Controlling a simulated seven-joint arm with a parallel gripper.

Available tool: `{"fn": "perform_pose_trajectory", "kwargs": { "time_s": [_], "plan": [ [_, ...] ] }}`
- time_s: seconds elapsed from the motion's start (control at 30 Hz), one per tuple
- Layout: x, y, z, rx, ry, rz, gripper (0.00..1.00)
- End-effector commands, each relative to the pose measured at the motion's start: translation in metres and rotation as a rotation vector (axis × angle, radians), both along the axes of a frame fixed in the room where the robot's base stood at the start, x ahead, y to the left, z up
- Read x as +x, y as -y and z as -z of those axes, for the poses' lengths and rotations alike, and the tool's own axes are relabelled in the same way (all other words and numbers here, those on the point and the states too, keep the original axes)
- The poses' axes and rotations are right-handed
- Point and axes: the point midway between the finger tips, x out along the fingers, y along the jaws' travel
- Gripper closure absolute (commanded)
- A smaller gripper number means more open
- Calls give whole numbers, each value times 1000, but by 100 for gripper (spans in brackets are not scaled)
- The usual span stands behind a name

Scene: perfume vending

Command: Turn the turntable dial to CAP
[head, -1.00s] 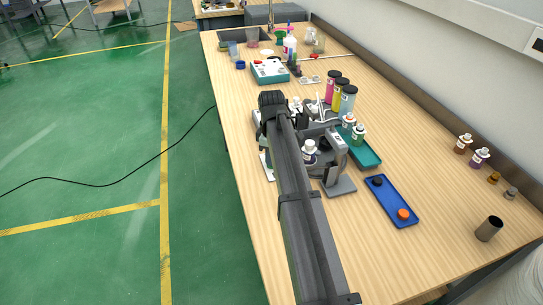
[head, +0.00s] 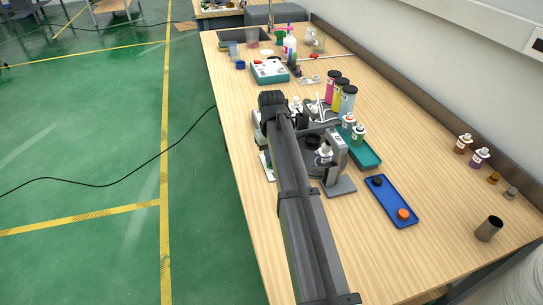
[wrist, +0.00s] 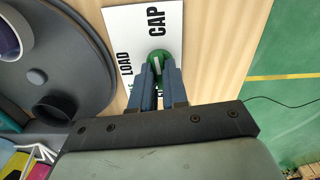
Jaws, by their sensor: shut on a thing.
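The green dial (wrist: 164,56) sits on a white plate (wrist: 120,22) in the wrist view. CAP is printed beside the dial near the plate's top right, LOAD is to its left, and other lettering is partly hidden by my fingers. My gripper (wrist: 159,72) has its blue fingers shut on the dial. A pale bar shows between the fingertips; which word it points at I cannot tell. The grey turntable (wrist: 88,62) fills the left of the wrist view, with an empty round holder. In the head view my arm hides the dial, and a white-capped bottle (head: 323,157) stands on the turntable.
A blue tray (head: 391,208) with a black and an orange cap lies to the right. A teal tray (head: 367,154) with bottles and several coloured cylinders stand behind the station. A dark cup (head: 489,229) is at the right. The front right tabletop is mostly clear.

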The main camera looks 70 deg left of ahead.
Motion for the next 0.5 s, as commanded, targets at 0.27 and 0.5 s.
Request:
{"fn": "perform_pose_trajectory", "kwargs": {
  "time_s": [0.27, 0.5],
  "plan": [
    [1, 1, 0, -3, 1, 100, 100],
    [1, 1, 0, -3, 1, 127, 100]
  ]
}}
